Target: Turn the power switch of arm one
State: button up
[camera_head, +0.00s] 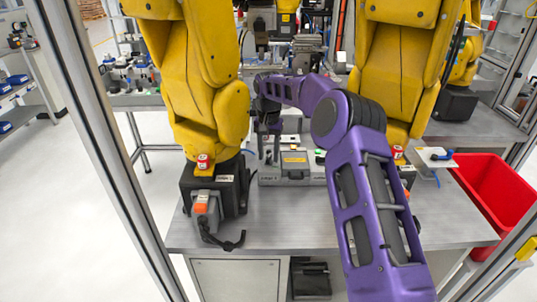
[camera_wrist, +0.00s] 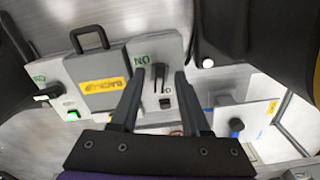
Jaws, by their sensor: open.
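A grey control box (camera_head: 292,180) stands on the table between the two yellow arms. In the wrist view its panel (camera_wrist: 120,55) appears upside down, with a handle and a yellow label. One black switch (camera_wrist: 158,72) sits beside a green ON mark, at the fingertips of my gripper (camera_wrist: 162,76). A second black switch (camera_wrist: 46,95) at the other end has a lit green lamp (camera_wrist: 72,115). My gripper (camera_head: 269,154) is open and points down at the box's left end in the head view. Contact with the near switch, and which arm it belongs to, cannot be told.
The left yellow arm (camera_head: 200,80) and right yellow arm (camera_head: 400,65) stand close on both sides. A small plate with a blue-handled part (camera_head: 437,155) is at the right. A red bin (camera_head: 495,190) stands beside the table. The front table (camera_head: 285,222) is mostly clear.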

jog(key=shift+f, duration=0.15)
jog(key=shift+c, duration=0.2)
grip_shut()
jog(key=shift+n, duration=1.5)
jog(key=shift+o, duration=0.2)
grip_release()
